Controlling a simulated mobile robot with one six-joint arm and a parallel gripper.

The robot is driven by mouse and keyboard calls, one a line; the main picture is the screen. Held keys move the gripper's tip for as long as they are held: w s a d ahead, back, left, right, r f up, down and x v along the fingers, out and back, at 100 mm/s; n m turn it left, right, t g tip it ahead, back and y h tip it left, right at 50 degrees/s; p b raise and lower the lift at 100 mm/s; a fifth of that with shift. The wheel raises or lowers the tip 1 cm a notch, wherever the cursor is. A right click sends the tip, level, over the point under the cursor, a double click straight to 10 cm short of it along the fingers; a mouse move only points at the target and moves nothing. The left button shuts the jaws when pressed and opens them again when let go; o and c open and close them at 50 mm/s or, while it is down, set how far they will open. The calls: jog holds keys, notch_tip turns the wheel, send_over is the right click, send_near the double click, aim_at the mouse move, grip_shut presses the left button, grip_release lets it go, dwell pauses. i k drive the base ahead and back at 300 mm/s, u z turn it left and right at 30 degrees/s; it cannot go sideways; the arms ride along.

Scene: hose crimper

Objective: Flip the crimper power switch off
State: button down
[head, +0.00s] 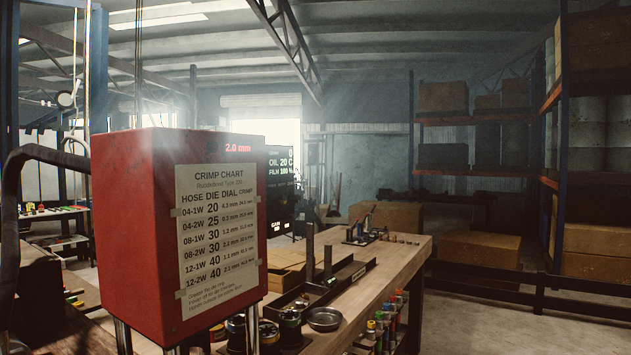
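The red crimper box (130,225) stands at the left of the head view. A crimp chart (220,235) is taped to its face. A lit red readout (238,148) above the chart shows 2.0 mm. I cannot make out a power switch on the sides of the box that show; its other sides are hidden. My gripper is not in view.
A wooden workbench (400,262) runs behind the box to the right, with a metal dish (324,319), dark racks and small parts on it. A dark screen (281,175) stands behind the box. Shelving with cartons (443,97) lines the right. Floor (480,325) is open at the lower right.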

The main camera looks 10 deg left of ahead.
aim_at(283, 199)
jog(key=u, duration=0.25)
jog(key=i, duration=0.85)
jog(key=u, duration=0.7)
